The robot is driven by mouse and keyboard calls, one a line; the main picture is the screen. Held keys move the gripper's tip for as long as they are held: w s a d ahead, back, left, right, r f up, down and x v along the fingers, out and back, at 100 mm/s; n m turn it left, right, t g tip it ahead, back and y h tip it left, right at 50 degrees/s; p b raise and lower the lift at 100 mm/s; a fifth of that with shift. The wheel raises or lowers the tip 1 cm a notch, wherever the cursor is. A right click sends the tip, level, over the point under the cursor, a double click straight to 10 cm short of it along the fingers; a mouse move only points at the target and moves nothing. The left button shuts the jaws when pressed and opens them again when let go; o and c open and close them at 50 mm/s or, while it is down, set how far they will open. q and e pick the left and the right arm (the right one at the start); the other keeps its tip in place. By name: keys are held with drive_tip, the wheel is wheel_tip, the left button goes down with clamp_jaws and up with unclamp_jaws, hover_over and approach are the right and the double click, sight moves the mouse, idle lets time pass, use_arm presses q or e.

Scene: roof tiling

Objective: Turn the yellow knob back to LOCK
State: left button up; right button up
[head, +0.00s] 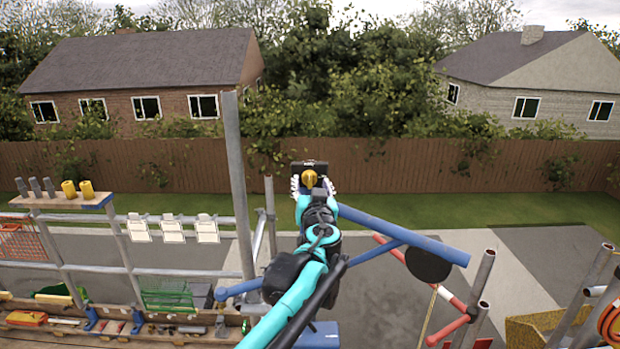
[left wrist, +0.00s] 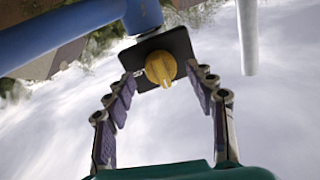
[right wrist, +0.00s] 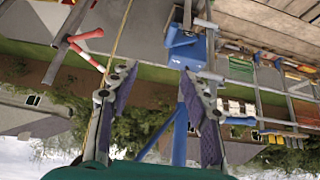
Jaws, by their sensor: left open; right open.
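The yellow knob (head: 310,179) sits on a dark square plate (head: 318,166) at the end of my left arm's reach; it also shows in the left wrist view (left wrist: 160,68), on the black plate (left wrist: 180,42). No LOCK marking is readable. My left gripper (head: 312,188) is open. In the left wrist view its fingertips (left wrist: 160,76) stand to the left and right of the knob, with visible gaps; how deep they reach cannot be told. My right gripper (right wrist: 158,76) is open and empty in the right wrist view, away from the knob.
A blue diagonal beam (head: 405,235) runs to the right behind my left arm. A grey upright pole (head: 238,185) stands left of it. A plank shelf (head: 50,201) with yellow and grey pieces is at far left. Red-and-white tubing (head: 449,299) is at right.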

use_arm(q)
drive_tip(key=shift+w+a, duration=0.1)
drive_tip(key=shift+w, duration=0.7)
drive_tip(key=shift+s, duration=0.1)
drive_tip(key=c, duration=1.2)
drive_tip(key=shift+o, duration=0.2)
